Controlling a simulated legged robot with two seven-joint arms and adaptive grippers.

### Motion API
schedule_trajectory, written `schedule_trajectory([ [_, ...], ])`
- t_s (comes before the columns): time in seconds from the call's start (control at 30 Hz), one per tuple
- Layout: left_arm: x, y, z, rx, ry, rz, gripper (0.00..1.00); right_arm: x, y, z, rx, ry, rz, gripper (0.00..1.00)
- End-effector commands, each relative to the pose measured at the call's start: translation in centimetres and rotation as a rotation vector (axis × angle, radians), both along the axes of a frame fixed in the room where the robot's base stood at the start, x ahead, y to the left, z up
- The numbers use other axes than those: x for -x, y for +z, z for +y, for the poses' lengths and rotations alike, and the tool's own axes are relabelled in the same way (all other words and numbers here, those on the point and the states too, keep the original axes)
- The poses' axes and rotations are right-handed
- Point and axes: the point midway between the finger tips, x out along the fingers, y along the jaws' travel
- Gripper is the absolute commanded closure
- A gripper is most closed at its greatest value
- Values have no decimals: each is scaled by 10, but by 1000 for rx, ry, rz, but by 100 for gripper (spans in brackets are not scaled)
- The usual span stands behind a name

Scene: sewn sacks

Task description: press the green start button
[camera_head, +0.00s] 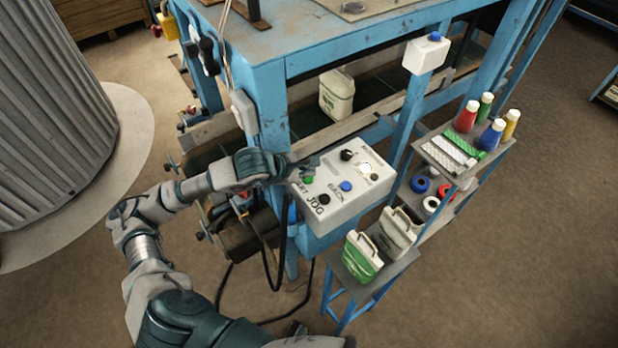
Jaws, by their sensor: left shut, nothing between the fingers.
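The green start button (308,180) is on the left part of the top face of a white control box (345,205), beside a partly hidden label ending in "ART". My left gripper (313,163) reaches in from the left, shut and empty. Its fingertips are over the box's far left edge, just above the green button in the picture. I cannot tell whether they touch the box. The same face carries a black knob (347,155), a pale round button (365,168), a blue button (346,186) and a black button (323,199). My right gripper is not in view.
The box is mounted on a blue machine frame (265,85). A small stand with sewn sacks (362,257) is in front of it. A shelf with several coloured bottles (467,116) stands to the right. A black cable (270,250) hangs below my left forearm.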

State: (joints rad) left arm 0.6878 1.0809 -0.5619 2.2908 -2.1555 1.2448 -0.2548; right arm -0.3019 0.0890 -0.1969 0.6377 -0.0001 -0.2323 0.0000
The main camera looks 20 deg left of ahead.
Motion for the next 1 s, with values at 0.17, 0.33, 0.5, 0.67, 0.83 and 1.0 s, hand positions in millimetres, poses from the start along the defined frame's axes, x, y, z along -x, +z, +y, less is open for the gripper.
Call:
schedule_trajectory([
  [0.17, 0, 0, 0, 0, 0, 0, 100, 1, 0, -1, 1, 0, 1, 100],
  [0.33, 0, 0, 0, 0, 1, -1, 100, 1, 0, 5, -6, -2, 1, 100],
  [0.5, 0, 1, -2, -2, 0, -1, 100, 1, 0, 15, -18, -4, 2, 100],
  [0.67, 0, 0, -1, -2, 0, -1, 100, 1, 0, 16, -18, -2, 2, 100],
  [0.83, 0, 0, 0, 0, 0, 0, 100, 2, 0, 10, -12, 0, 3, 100],
  [1.0, 0, -1, 0, 0, 0, 0, 100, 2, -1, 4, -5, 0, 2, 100],
])
